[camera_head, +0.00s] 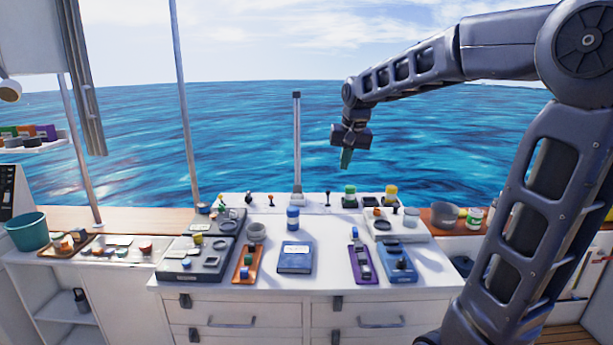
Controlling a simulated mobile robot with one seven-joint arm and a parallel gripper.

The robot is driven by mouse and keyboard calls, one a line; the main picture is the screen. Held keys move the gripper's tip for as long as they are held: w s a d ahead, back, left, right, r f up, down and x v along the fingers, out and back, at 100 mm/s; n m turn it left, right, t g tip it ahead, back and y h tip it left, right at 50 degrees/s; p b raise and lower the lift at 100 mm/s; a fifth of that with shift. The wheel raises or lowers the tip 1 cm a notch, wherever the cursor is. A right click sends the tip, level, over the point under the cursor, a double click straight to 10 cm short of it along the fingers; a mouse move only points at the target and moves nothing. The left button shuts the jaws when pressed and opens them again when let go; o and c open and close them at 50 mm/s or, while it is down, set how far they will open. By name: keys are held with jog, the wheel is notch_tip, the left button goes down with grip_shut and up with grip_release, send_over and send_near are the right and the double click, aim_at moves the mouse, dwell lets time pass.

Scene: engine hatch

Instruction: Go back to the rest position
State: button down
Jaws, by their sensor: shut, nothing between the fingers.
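My gripper (346,158) is at the end of my dark arm, which reaches in from the right. It hangs in the air above the back of the white counter, pointing down, in front of the sea. Its fingers look greenish and are shut with nothing held. It touches nothing. The white counter (330,270) stands below it with several parts laid out on top.
A thin upright post (297,150) rises from the counter's back, left of my gripper. A blue box (295,258), an orange tray (247,264) and a purple tray (362,264) lie on the counter. A teal bucket (28,231) stands far left. Air around my gripper is clear.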

jog(key=s+d+f+t, duration=0.1)
jog(key=s+d+f, duration=0.3)
jog(key=s+d, duration=0.4)
jog(key=s+d+f+h, duration=0.1)
jog(key=s+d+f, duration=0.3)
jog(key=s+d, duration=0.4)
jog(key=s, duration=0.5)
jog(key=shift+d+t, duration=0.4)
